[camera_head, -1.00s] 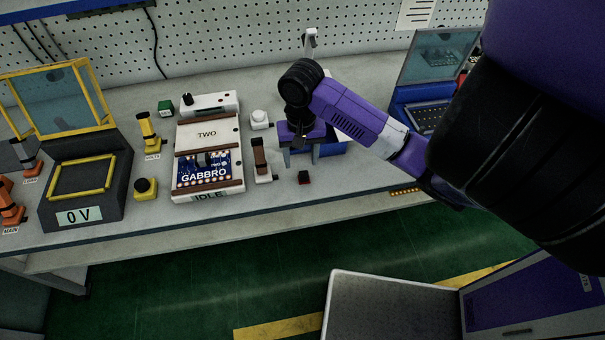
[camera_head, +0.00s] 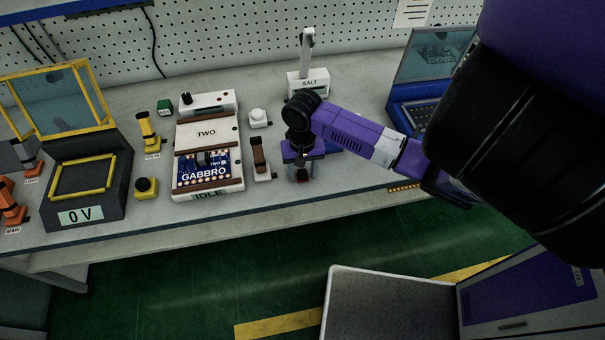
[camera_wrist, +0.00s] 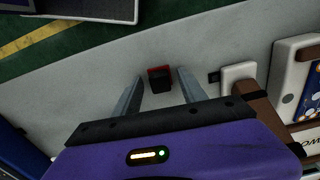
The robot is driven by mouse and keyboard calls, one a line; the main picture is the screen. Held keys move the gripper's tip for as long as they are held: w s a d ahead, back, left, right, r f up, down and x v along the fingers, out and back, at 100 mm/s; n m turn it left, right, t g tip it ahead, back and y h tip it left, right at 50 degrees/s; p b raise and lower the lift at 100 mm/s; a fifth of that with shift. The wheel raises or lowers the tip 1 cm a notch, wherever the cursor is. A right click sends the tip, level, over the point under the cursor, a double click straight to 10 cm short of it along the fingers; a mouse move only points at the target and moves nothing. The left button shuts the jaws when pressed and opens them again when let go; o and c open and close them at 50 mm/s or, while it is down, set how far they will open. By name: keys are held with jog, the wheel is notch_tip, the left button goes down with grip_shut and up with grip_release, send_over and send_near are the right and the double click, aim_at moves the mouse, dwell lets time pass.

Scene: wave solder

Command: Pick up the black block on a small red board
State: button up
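The black block (camera_wrist: 161,84) stands on a small red board (camera_wrist: 159,70) on the bench top in the wrist view. In the head view the block (camera_head: 302,175) is partly hidden by my gripper. My gripper (camera_wrist: 158,80) is open, with one grey finger on each side of the block and a gap between each finger and it. In the head view my gripper (camera_head: 302,172) is low over the bench, right above the block. Whether the fingers touch the bench cannot be told.
The white SALT box (camera_head: 308,83) is behind my gripper. A blue case (camera_head: 425,90) stands to the right. The bench's front edge is close.

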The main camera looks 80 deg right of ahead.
aim_at(303, 172)
grip_shut()
jog(key=shift+r, duration=0.1)
notch_tip(303, 172, up, 20)
jog(key=p, duration=0.1)
dwell(0.5)
